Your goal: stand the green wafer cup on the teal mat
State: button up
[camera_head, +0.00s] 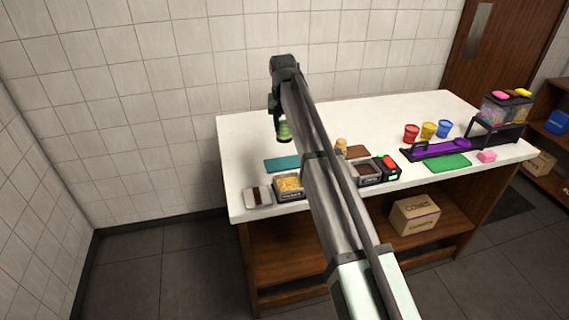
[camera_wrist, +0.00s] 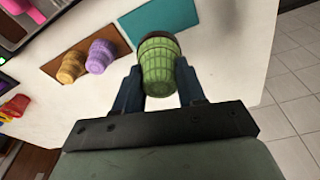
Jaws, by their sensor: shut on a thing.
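The green wafer cup (camera_wrist: 159,68) is between the two fingers of my gripper (camera_wrist: 159,88) in the wrist view, and the gripper is shut on it. In the head view the green cup (camera_head: 284,131) hangs below my gripper (camera_head: 282,122), above the white counter, behind the teal mat. The teal mat (camera_head: 282,164) lies flat and bare on the counter in the head view. In the wrist view the teal mat (camera_wrist: 181,14) shows behind the cup, which covers part of it. The gap between cup and mat cannot be judged exactly.
A brown mat (camera_wrist: 66,68) holds a yellow wafer cup (camera_wrist: 73,66) and a purple wafer cup (camera_wrist: 101,56). Topping containers (camera_head: 289,184) line the front edge. Red (camera_head: 411,131), yellow and blue cups stand at the right by a purple tray (camera_head: 440,148). The counter's back left is clear.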

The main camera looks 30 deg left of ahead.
jog(key=shift+m, duration=0.5)
jog(key=shift+f, duration=5)
jog(key=shift+f, duration=0.1)
jog(key=o, duration=0.8)
jog(key=r, duration=0.4)
jog(key=s+r, duration=0.1)
jog(key=r, duration=0.7)
jog(key=shift+s+d, duration=0.35)
jog(key=shift+d, duration=0.05)
